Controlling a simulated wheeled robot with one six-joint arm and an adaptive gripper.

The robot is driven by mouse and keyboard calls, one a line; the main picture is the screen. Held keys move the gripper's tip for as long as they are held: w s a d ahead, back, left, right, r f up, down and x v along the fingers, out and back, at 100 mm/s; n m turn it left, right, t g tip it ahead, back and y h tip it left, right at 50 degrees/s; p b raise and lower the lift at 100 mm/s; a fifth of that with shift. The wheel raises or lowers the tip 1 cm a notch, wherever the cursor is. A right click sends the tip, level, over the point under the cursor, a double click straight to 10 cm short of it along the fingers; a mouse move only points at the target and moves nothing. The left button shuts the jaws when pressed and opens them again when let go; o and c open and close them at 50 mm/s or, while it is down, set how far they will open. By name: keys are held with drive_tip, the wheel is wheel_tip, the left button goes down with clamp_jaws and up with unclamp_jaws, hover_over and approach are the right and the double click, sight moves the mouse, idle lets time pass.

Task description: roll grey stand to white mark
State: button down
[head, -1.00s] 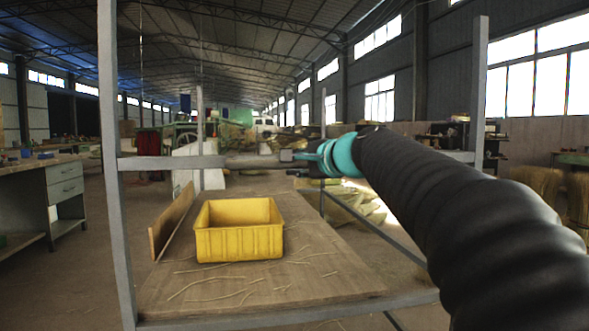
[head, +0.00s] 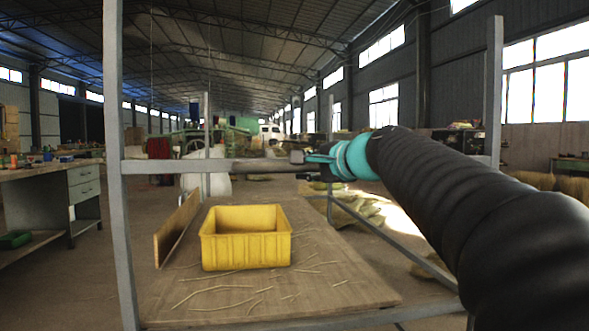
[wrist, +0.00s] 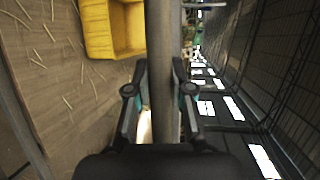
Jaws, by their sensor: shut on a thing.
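The grey stand (head: 117,200) is a metal frame with tall posts, a crossbar and a wooden lower shelf (head: 335,285). It fills the middle of the head view. My gripper (head: 305,159) is shut on the stand's horizontal crossbar (head: 225,166), right of its middle. In the wrist view the bar (wrist: 163,40) runs between the two fingers of my gripper (wrist: 160,72). A yellow bin (head: 246,248) sits on the shelf among scattered thin sticks. The stand's feet are out of view. I see no white mark in these frames.
A workbench with grey drawers (head: 84,188) stands at the left, apart from the stand. A wooden board (head: 177,228) leans upright at the shelf's left edge. Pale bundles (head: 365,207) lie on the floor behind. Open floor shows between workbench and stand.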

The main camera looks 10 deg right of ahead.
drive_tip(key=shift+s, duration=0.3)
drive_tip(key=c, duration=1)
unclamp_jaws()
drive_tip(key=v, duration=1.2)
